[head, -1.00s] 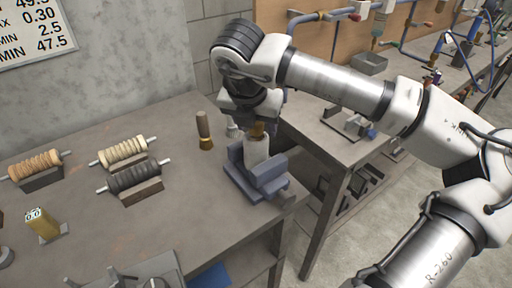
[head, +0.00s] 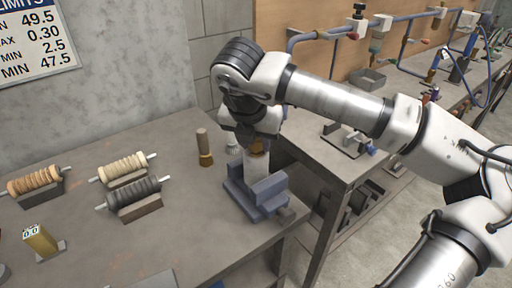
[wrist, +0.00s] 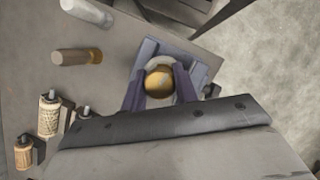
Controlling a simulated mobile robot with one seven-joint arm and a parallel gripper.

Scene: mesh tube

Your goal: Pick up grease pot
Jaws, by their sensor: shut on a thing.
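A white cylindrical pot with a brass top (head: 258,166), which I take to be the grease pot, stands upright at the blue-grey vise (head: 240,197) near the table's right corner. The vise hides its lower end. My gripper (head: 256,145) points down from above and is shut on the pot's upper part. In the wrist view the round brass top (wrist: 159,82) lies between the two dark purplish fingers (wrist: 160,92), with a pale rim around it. I cannot tell whether the pot rests in the vise or hangs just above it.
A wooden-handled tool with a brass collar (head: 205,147) stands left of the vise, near a small whitish object (head: 233,146). Several ribbed rollers on stands (head: 136,197) and a yellow gauge block (head: 41,240) are at left. A second bench (head: 318,157) stands to the right.

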